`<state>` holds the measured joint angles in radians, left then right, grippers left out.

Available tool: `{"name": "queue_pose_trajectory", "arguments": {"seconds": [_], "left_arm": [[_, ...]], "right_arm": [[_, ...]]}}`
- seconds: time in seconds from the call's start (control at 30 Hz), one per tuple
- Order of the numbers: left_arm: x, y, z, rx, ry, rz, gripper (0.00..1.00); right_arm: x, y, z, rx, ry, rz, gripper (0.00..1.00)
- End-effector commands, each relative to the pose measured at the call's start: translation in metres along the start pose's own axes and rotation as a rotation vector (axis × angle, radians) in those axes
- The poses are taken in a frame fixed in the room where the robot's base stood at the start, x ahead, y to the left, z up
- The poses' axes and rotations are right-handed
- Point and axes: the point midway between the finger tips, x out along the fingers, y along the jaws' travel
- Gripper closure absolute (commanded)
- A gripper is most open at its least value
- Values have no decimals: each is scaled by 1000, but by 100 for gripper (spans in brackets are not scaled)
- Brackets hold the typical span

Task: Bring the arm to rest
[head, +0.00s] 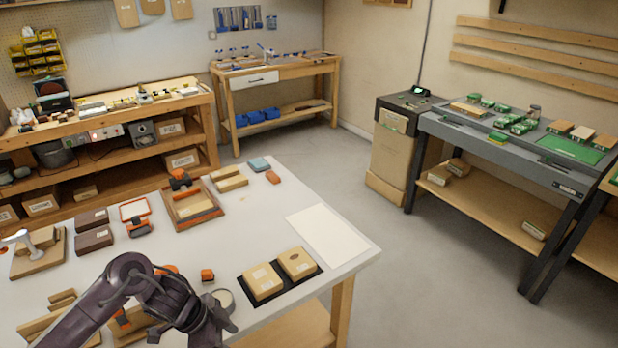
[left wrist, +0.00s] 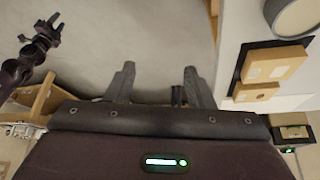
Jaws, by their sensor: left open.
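My left arm comes in from the lower left in the head view, and its dark gripper (head: 212,322) is low in the picture by the near edge of the white table (head: 265,225). In the left wrist view the left gripper (left wrist: 158,85) has its two fingers apart with nothing between them; grey floor shows beyond. Another dark arm of mine, with a gripper (left wrist: 42,30) at its end, shows small at the upper left of the left wrist view.
A black tray (head: 287,291) with two cardboard boxes lies right of the left gripper. A round grey-rimmed item (head: 224,299) is close beside the gripper. Orange tools, blocks and a wooden tray (head: 176,219) cover the table's left side. Open floor (head: 440,285) lies to the right.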

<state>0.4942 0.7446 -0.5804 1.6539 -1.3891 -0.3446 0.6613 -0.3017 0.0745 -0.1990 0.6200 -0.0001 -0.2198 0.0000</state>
Motion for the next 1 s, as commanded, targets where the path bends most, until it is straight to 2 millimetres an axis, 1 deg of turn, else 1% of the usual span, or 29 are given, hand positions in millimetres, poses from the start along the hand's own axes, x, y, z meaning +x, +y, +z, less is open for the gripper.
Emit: {"name": "queue_pose_trajectory", "arguments": {"seconds": [0.03,0.13,0.27,0.37,0.4,0.47,0.53,0.57,0.63,0.67,0.7,0.77,0.8,0.87,0.9,0.97,1.0], "left_arm": [[9,-1,-1,-22,21,1,52],[25,-6,-2,-68,65,-7,52],[54,-12,1,-151,129,-23,52],[83,-17,9,-238,179,-45,52],[96,-18,14,-279,196,-58,52],[116,-19,24,-340,217,-77,52],[141,-16,40,-415,234,-103,52],[153,-14,49,-451,236,-116,52],[183,-4,73,-540,233,-147,52],[196,2,86,-580,226,-162,52],[215,14,106,-636,211,-183,52],[242,36,135,-714,179,-214,52],[257,52,155,-762,152,-234,52],[278,82,184,-825,102,-258,52],[290,103,203,-864,64,-272,52],[306,137,229,-914,6,-290,52],[314,161,246,-944,-36,-300,52]], "right_arm": [[0,1,0,-1,0,1,64],[1,2,0,-2,-1,2,64],[1,3,-3,-2,5,3,64],[2,3,-6,-3,9,3,64],[2,3,-6,-3,9,3,64],[3,3,-6,-3,8,4,64],[3,4,-4,-3,6,4,64],[3,4,-3,-4,5,4,64],[4,4,-1,-4,2,5,64],[4,5,0,-4,1,6,64],[4,5,0,-5,0,6,64],[5,5,1,-5,0,6,64],[5,5,1,-5,0,6,64],[6,5,1,-5,0,6,64],[6,5,1,-5,0,6,64],[6,5,1,-5,-1,6,64],[6,5,1,-5,-1,6,64]]}}
